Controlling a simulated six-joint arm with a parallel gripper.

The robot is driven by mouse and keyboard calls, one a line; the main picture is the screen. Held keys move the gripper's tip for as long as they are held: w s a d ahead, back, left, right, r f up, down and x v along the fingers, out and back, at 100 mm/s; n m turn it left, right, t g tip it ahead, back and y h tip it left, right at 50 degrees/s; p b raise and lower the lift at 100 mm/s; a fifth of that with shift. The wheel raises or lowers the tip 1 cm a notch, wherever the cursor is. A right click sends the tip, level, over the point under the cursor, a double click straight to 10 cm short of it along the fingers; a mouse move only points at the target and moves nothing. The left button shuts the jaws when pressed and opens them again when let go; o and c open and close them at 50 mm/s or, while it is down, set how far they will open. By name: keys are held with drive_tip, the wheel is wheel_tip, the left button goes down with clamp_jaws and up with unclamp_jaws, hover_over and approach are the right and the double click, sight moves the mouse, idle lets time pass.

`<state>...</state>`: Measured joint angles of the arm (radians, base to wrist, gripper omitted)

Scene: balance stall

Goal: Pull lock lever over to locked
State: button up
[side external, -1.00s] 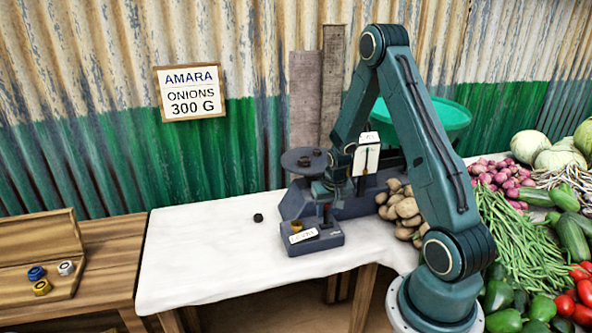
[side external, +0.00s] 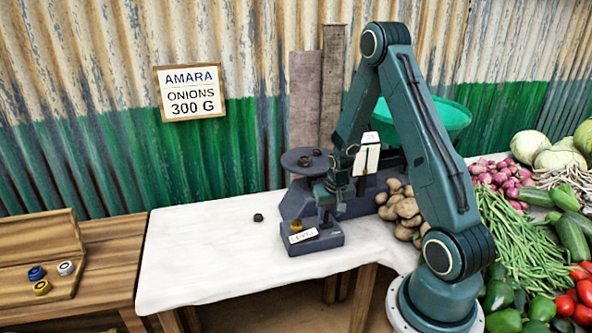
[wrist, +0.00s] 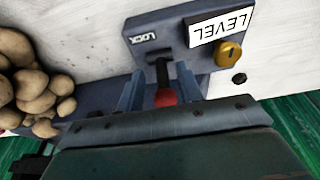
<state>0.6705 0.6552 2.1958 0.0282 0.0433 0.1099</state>
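The lock lever (wrist: 165,76) is a black stem with a red knob (wrist: 166,97), beside the word LOCK (wrist: 151,37) on the grey base block in the wrist view. My gripper (wrist: 162,92) is open, its two blue-grey fingers on either side of the knob, with a clear gap on the left and a narrower one on the right. In the side view my gripper (side external: 327,215) is low over the base block (side external: 318,243) and hides most of the lever. The lever's exact tilt is hard to tell.
The base block carries a LEVEL plate (wrist: 221,25) and a brass knob (wrist: 228,52). The balance's grey pan (side external: 293,159) holds dark weights. A small black piece (side external: 258,217) lies on the white tabletop. Potatoes (side external: 405,207) crowd the right side; the cloth's left is clear.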

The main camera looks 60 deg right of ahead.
drive_tip(key=shift+s+a, duration=0.15)
drive_tip(key=shift+a, duration=0.05)
drive_tip(key=shift+s+a, duration=0.25)
drive_tip(key=shift+s+a, duration=0.4)
idle(0.5)
drive_tip(key=shift+s+a, duration=0.25)
drive_tip(key=shift+s+a, duration=0.3)
drive_tip(key=shift+s+a, duration=0.4)
idle(0.5)
drive_tip(key=shift+s+a, duration=0.25)
drive_tip(key=shift+s+a+r, duration=0.1)
drive_tip(key=shift+s+a, duration=0.1)
drive_tip(key=shift+s, duration=0.05)
